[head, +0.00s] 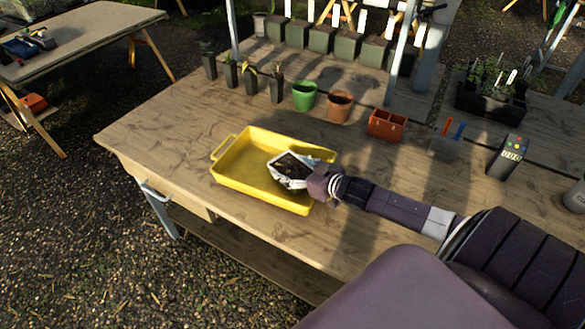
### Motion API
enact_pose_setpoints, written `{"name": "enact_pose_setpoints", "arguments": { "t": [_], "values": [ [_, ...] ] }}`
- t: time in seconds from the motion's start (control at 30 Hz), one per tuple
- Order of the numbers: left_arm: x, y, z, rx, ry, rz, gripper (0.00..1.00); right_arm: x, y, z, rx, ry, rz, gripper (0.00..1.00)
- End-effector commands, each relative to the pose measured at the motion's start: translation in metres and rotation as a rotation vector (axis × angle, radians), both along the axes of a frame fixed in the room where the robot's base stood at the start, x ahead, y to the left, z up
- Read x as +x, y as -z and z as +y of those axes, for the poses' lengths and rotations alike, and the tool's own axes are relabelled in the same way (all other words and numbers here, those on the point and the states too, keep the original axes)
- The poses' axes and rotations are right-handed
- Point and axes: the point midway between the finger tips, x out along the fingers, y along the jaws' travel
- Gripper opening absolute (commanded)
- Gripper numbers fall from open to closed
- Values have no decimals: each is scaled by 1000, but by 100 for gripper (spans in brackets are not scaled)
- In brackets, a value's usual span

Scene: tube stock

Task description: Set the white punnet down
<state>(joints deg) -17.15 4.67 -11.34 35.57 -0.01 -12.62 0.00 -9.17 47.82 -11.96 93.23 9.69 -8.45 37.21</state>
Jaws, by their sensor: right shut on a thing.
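The white punnet (280,183) has dark contents and is tilted. It is at the right part of the yellow tray (228,187), over or in it; I cannot tell whether it touches the tray floor. My right gripper (312,184) comes in from the right and is shut on the punnet's right side. The gripper hides that side of the punnet and part of the tray's right rim. My left gripper is not in view.
The tray stands on a wooden bench (150,135). Behind it are a green pot (304,96), a terracotta pot (340,105), a red-orange box (387,125) and several black seedling pots (250,78). The bench left of the tray is clear.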

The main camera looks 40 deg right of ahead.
Motion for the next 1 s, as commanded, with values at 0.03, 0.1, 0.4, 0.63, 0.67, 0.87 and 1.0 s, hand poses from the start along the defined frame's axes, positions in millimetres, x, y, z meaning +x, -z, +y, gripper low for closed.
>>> {"name": "enact_pose_setpoints", "arguments": {
  "t": [0.03,0.1,0.4,0.63,0.67,0.87,1.0],
  "values": [
    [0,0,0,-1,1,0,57,1,-1,0,0,0,-2,33],
    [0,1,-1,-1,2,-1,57,0,0,0,0,0,-2,33],
    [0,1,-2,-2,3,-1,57,0,3,0,0,1,1,82],
    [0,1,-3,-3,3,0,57,0,2,-1,0,1,1,82],
    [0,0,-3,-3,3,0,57,0,0,-1,0,1,1,82],
    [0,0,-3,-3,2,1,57,-14,-4,-2,0,1,4,82],
    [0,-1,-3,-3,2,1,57,-34,-12,-4,-1,1,5,82]
  ]
}}
